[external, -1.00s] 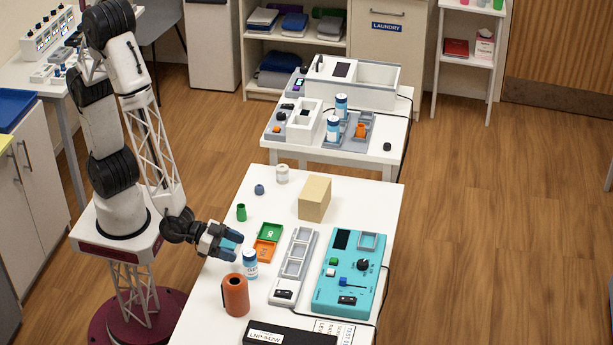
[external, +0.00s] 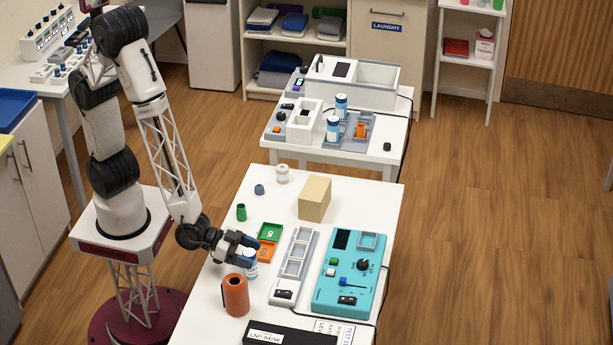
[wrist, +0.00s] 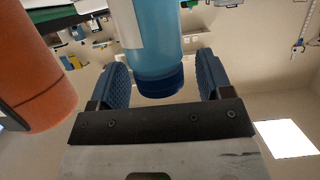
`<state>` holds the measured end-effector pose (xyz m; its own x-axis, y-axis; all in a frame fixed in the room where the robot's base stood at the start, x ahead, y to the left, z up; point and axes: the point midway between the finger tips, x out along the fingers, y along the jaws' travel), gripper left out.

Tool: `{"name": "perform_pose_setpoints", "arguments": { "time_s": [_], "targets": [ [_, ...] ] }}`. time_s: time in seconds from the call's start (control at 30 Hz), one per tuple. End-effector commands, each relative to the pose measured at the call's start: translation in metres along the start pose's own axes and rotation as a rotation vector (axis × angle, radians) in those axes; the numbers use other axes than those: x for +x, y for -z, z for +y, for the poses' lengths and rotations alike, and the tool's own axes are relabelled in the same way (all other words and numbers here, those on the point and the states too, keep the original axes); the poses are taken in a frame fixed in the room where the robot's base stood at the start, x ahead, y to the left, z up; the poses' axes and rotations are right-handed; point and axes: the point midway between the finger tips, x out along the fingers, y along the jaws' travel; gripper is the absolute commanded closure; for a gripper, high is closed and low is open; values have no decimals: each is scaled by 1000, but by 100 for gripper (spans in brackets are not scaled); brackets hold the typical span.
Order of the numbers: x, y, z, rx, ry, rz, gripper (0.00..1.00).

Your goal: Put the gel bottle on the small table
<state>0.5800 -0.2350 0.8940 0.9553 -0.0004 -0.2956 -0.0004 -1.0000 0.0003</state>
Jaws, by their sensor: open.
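A small bottle with a blue cap and white label (external: 251,271), which I take to be the gel bottle, stands on the near white table. In the wrist view the blue bottle (wrist: 158,40) is between my two blue fingers. My gripper (external: 246,249) is open at the bottle's upper part and hides some of it. A gap shows between the bottle and the right finger; contact on the left is unclear. The small table (external: 290,145) stands behind and carries devices and two other blue-capped bottles (external: 333,128).
An orange cylinder (external: 235,297) stands close beside the bottle. Green and orange trays (external: 270,232), a grey slotted rack (external: 297,254), a turquoise device (external: 338,293) and a tan block (external: 314,198) are nearby.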

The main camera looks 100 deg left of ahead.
Motion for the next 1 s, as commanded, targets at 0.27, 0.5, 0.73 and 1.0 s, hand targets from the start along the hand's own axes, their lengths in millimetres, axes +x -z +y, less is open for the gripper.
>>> {"name": "perform_pose_setpoints", "arguments": {
  "time_s": [0.27,0.5,0.73,1.0],
  "targets": [
    [0,0,0,0,0,0,28],
    [0,0,0,0,0,0,57],
    [0,0,0,0,0,0,86],
    [0,1,0,0,0,1,87]
  ]
}}
